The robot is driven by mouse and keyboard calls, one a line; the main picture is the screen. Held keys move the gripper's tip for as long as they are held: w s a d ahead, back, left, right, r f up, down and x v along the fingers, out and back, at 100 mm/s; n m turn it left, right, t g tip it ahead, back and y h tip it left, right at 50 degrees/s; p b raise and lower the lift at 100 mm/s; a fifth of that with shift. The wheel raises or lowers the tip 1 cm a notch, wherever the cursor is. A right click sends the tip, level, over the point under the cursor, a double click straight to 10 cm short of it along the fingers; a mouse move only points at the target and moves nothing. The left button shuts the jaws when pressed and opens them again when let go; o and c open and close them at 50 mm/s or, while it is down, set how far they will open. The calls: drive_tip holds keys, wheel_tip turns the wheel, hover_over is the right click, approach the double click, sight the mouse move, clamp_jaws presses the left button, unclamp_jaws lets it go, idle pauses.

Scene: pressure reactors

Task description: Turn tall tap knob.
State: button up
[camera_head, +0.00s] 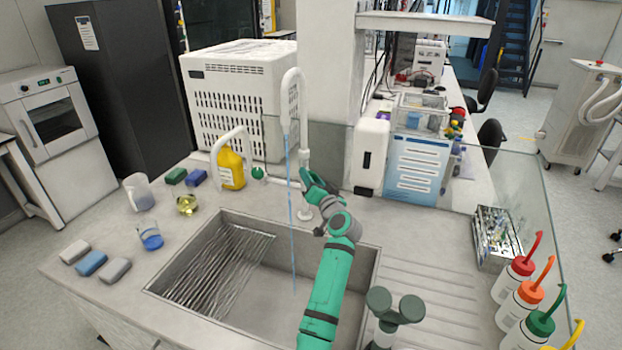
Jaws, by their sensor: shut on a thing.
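The tall white tap (304,120) rises behind the sink, and its neck arches over to a downward spout. A thin blue stream of water (291,215) falls from the spout into the sink. My green and grey arm reaches over the sink to the tap. My gripper (305,177) is at the lower part of the tap column, shut on the tall tap knob, which it mostly hides. How far the knob is turned cannot be seen.
The metal sink (330,235) lies below my arm. A shorter white tap (231,136) with a green knob (258,172) and a yellow bottle (231,168) stand to the left. Beakers, sponges and several wash bottles (516,279) are on the counter. A glass panel edges the right side.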

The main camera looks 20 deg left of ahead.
drive_tip(key=shift+n, duration=2.1)
drive_tip(key=o, duration=1.1)
drive_tip(key=v, duration=1)
drive_tip(key=shift+s+d, duration=0.25)
drive_tip(key=shift+s, duration=0.1)
